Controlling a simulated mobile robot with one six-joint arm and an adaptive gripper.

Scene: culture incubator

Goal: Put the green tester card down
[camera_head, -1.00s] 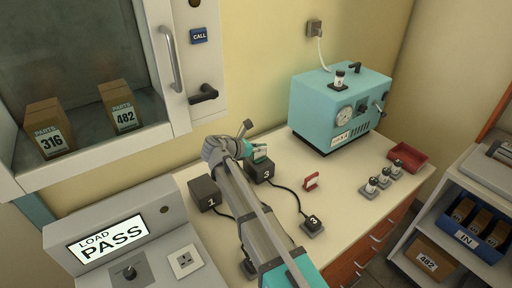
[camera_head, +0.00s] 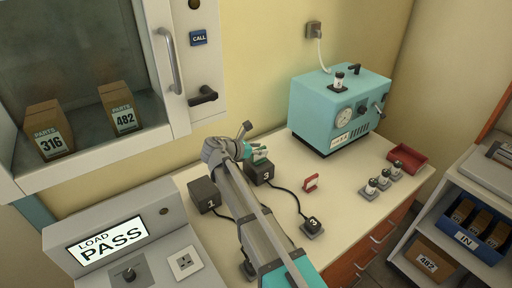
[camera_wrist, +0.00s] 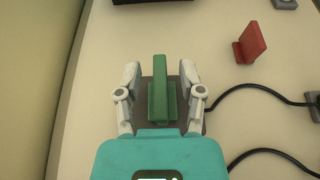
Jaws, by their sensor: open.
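My gripper (camera_wrist: 160,82) is open, with a finger on each side of the card and a visible gap on both sides. In the head view my gripper (camera_head: 258,153) is just above the block and hides most of the card. The block's top (camera_wrist: 181,121) shows around the card's base in the wrist view. The card appears to rest on it.
A red card-like piece (camera_head: 311,182) stands on the bench to the right. A block marked 1 (camera_head: 204,195) is to the left. A teal machine (camera_head: 325,112) stands behind, with small bottles (camera_head: 384,176) and a red tray (camera_head: 408,160) at right. Black cables cross the bench.

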